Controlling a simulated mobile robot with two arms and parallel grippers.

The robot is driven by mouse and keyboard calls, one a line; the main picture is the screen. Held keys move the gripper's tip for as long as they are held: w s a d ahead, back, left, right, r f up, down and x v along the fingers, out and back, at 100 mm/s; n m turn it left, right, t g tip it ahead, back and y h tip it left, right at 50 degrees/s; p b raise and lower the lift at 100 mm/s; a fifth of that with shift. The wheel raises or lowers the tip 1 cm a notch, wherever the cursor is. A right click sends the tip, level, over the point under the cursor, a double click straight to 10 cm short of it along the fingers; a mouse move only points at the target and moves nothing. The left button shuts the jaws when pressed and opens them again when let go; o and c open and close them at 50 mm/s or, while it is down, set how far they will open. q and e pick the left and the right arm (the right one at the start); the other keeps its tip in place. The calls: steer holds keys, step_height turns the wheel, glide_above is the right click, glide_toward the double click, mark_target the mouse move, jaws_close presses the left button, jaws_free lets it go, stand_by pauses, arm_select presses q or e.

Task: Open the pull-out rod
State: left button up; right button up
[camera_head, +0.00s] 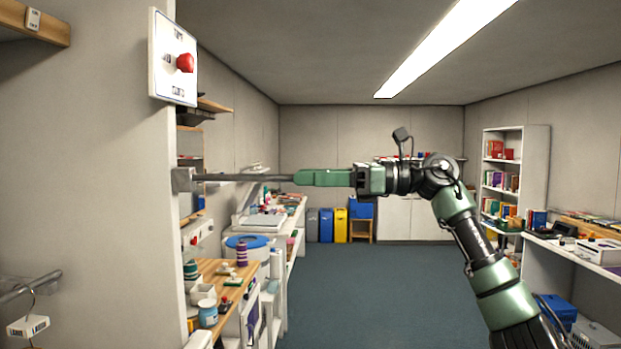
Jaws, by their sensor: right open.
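The pull-out rod (245,178) is a thin grey bar. It sticks out to the right, roughly level, from a small block (183,179) at the edge of the pale wall panel. My right gripper (302,177), green with dark joints, reaches in from the right at the rod's free end. Its fingers overlap the rod's end in the picture; the jaws are open, and I cannot tell whether they touch the rod. The rod's tip is hidden behind or between the fingers. My left gripper is not in view.
A white plate with a red button (185,62) is on the wall panel above the rod. A cluttered wooden bench (240,268) stands below it. A hook rail (30,285) is at lower left. Shelves (515,138) stand at right. The blue floor (360,285) in the middle is clear.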

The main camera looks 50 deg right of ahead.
steer(key=b+v, duration=0.2)
steer(key=v, duration=0.5)
steer(key=shift+s+d, duration=0.25)
stand_by(0.3)
